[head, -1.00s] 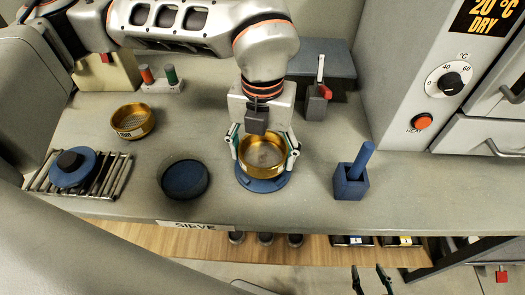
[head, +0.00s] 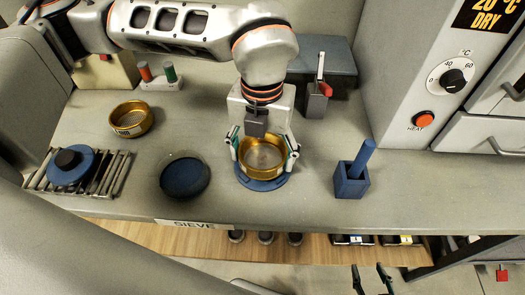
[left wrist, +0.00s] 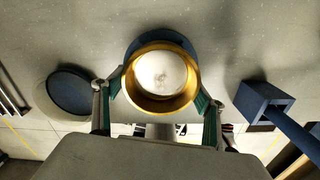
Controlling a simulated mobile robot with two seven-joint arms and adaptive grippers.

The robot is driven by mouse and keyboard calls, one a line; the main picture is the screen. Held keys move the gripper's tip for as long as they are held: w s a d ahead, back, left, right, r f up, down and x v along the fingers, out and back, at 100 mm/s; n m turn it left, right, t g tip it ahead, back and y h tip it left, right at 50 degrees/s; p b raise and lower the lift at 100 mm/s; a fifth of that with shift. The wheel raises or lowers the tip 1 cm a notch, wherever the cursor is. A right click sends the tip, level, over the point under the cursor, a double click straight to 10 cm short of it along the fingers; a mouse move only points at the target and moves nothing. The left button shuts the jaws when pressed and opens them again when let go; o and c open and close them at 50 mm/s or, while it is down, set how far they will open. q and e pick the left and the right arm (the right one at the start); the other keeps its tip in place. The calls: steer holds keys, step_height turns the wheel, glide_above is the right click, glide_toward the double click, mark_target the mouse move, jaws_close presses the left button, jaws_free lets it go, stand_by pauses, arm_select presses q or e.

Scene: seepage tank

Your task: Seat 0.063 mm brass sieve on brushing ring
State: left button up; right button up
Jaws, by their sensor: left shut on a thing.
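A brass sieve (head: 262,166) with a pale mesh is between the fingers of my left gripper (head: 264,152), which is shut on its rim. The sieve sits on or just above the blue brushing ring (head: 263,183); I cannot tell whether it touches. In the left wrist view the sieve (left wrist: 188,97) covers most of the ring, whose blue edge (left wrist: 158,34) shows beyond the brass rim. The left gripper also shows there (left wrist: 161,95), one finger on each side. My right gripper (head: 371,279) is open and empty at the bottom edge of the head view.
A second brass sieve (head: 132,119) stands at the back left. A dark blue round pan (head: 185,177) is left of the ring. A blue lid (head: 70,166) lies on a rack (head: 112,172). A blue holder with a handle (head: 351,184) stands right. An oven (head: 445,85) bounds the right.

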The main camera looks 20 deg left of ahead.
arm_select(q)
steer(key=shift+f, duration=0.45)
steer(key=o, duration=1.3)
step_height(320, 180, up, 12)
steer(key=shift+r, duration=0.1)
